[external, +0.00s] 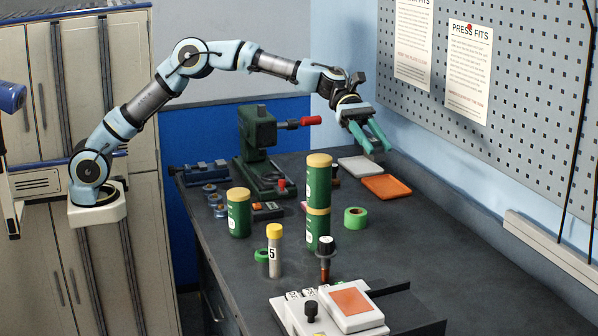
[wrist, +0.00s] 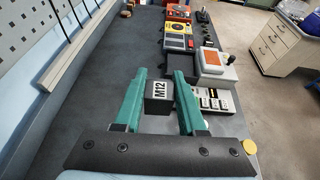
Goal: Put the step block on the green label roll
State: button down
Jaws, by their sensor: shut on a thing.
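My gripper (external: 377,149) is raised over the back right of the bench, its teal fingers pointing down. In the wrist view, my gripper (wrist: 160,74) is shut on a dark block marked M12 (wrist: 159,91), which looks like the step block. The block cannot be made out in the external view. A green label roll (external: 351,222) lies on the bench right of the stacked green tins, below and in front of my gripper. Another, smaller green roll (external: 261,256) is partly hidden behind the vial marked 5.
Two stacked green tins (external: 318,185) stand tall left of the roll, with a single tin (external: 239,213) farther left. The vial (external: 275,252) and a device with an orange pad (external: 350,303) are in front. An orange tray (external: 386,187) lies behind.

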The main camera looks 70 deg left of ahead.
jog(key=w+a+f+n+t+b, duration=0.2)
jog(key=w+a+f+b, duration=0.15)
jog(key=a+f, duration=0.55)
jog(key=n+t+y+b, duration=0.1)
jog(key=n+t+b, duration=0.1)
jog(key=t+b, duration=0.1)
send_over(355, 211)
jog(key=f, duration=1)
jog(key=shift+d, duration=0.25)
jog(key=shift+a+f, duration=0.15)
jog(key=shift+f, duration=1.35)
jog(key=shift+f, duration=0.2)
jog(key=shift+c, duration=2.4)
grip_release()
jog(key=shift+r, duration=0.1)
